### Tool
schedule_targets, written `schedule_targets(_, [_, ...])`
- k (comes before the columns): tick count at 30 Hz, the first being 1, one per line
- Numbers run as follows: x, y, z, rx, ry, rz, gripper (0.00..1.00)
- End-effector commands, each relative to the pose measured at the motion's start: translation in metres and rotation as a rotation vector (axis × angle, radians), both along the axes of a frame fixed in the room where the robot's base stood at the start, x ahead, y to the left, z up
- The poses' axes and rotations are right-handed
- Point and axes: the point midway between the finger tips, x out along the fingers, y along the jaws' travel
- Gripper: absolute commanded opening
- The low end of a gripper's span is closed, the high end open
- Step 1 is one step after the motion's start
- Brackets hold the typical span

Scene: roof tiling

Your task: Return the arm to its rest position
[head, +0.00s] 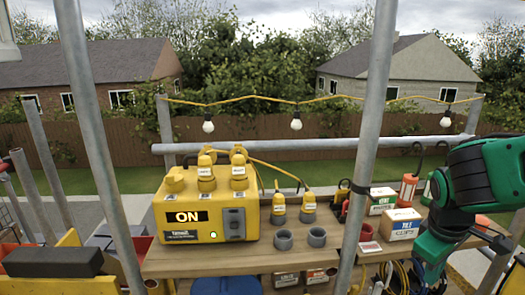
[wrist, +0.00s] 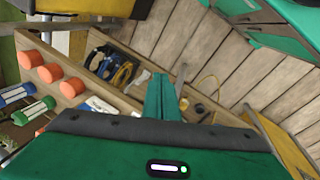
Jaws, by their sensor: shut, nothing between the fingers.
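My green arm stands at the right of the head view, folded downward beside the wooden bench (head: 385,255). In the wrist view my gripper (wrist: 162,92) has its green fingers together, with nothing between them. It points down past the edge of a wooden shelf (wrist: 130,45) toward the plank floor (wrist: 205,55).
A yellow power box (head: 205,215) reading ON, grey rings (head: 283,240) and small cartons (head: 400,223) stand on the bench. Metal scaffold poles (head: 367,130) rise in front.

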Motion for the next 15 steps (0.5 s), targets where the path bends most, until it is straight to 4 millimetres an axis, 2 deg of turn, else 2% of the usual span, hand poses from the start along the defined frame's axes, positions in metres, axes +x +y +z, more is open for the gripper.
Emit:
schedule_targets(1, [-0.015,-0.009,0.002,0.034,-0.001,-0.097,0.0])
schedule_targets(6, [-0.062,-0.024,0.008,0.138,0.009,-0.413,0.0])
schedule_targets(12, [-0.112,-0.03,0.016,0.232,0.024,-0.751,0.0])
schedule_targets(15, [-0.13,-0.029,0.018,0.262,0.031,-0.871,0.0])
